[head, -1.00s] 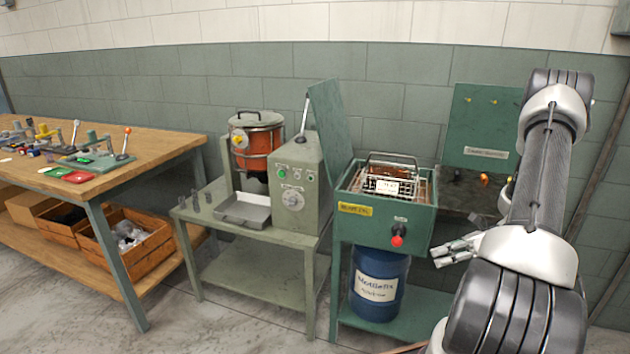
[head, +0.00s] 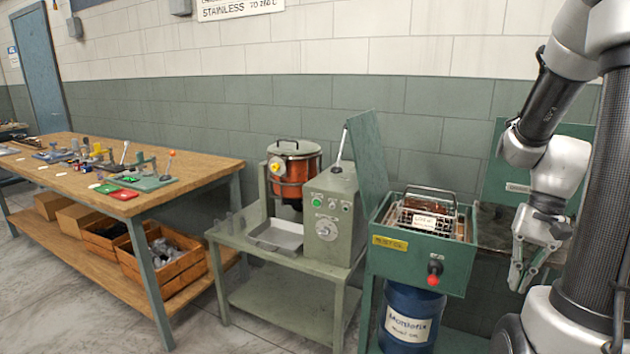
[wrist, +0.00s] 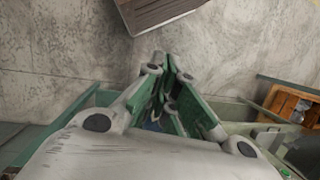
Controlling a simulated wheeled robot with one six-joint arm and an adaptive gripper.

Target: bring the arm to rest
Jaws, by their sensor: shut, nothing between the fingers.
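My gripper (head: 522,280) hangs with its fingers pointing down at the right of the head view, in front of the green stand with the upright back panel (head: 512,160). My arm is folded, with its elbow up at the top right. In the wrist view my gripper (wrist: 162,72) has its fingers drawn together, with nothing held between them. The grey floor (wrist: 60,50) shows beyond the fingertips. My gripper appears apart from the green box (head: 455,258) to its left.
The green box holds a wire basket (head: 425,215) and has a red knob; a blue drum (head: 405,318) stands below. A grey-green machine bench (head: 270,293) with an orange pot (head: 292,185) is further left. A wooden workbench (head: 75,185) stands at far left. Floor is clear in front.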

